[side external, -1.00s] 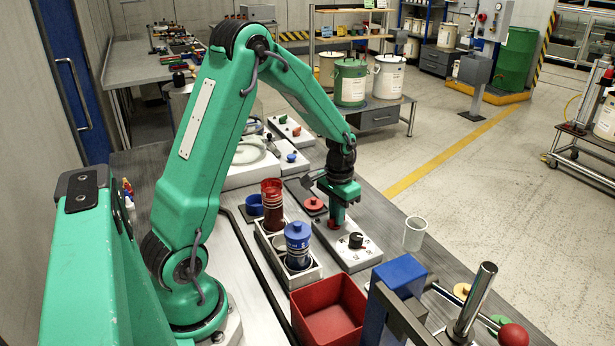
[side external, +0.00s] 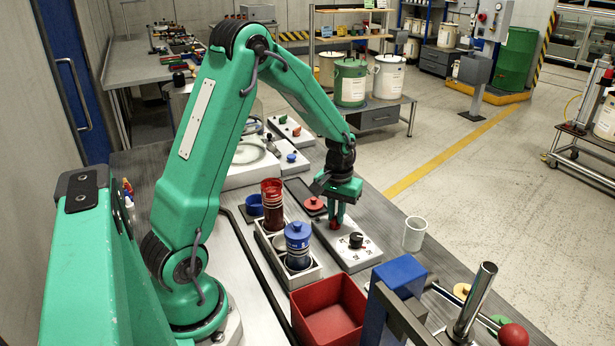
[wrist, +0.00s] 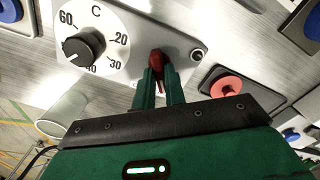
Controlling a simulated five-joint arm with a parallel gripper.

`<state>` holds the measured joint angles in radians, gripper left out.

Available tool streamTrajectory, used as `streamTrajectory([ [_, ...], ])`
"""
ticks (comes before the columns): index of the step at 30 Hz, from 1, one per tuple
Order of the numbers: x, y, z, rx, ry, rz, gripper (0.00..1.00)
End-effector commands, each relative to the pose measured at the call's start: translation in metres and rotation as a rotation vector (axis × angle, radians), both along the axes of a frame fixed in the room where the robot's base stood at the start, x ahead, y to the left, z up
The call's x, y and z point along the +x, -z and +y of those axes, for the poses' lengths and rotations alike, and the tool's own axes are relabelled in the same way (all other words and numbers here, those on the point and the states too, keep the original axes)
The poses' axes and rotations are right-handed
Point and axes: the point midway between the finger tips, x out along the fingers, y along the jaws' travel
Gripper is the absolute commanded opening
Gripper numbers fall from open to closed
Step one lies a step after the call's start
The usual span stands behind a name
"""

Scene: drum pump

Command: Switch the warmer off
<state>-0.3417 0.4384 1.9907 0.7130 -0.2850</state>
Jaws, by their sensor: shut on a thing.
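The warmer (side external: 350,259) is a light grey box with a black dial (side external: 356,240) on top. In the wrist view its white dial face (wrist: 112,28) has a °C-type scale with a "C" and numbers such as 60, 20 and 30. My gripper (side external: 336,220) points down over the far end of the box. In the wrist view my gripper (wrist: 159,75) is shut on a red switch handle (wrist: 157,58) beside the dial. The fingers hide part of the handle and its base.
A red round knob on a dark plate (side external: 314,204) lies just beyond the warmer. A white cup (side external: 414,234) stands to its right. A rack with red and blue canisters (side external: 297,246) stands to the left, and an open red bin (side external: 330,312) in front.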

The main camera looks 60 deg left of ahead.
Motion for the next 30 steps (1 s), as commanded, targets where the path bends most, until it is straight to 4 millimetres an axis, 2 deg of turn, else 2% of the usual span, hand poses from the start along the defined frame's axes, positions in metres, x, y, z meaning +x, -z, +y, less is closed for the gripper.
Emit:
streamTrajectory([
  [4, 0.001, -0.002, 0.000, 0.000, -0.001, -0.002, 0.00],
  [5, 0.001, -0.002, 0.000, 0.001, -0.001, -0.003, 0.18],
  [7, 0.001, -0.001, 0.000, 0.000, -0.001, -0.002, 0.32],
  [8, 0.001, -0.001, 0.000, 0.000, -0.001, -0.002, 0.34],
  [20, 0.000, -0.004, 0.000, 0.000, 0.001, -0.002, 0.34],
  [26, 0.001, -0.020, 0.000, 0.002, 0.001, -0.004, 0.34],
  [30, 0.001, -0.038, 0.000, 0.002, 0.000, -0.004, 0.34],
])
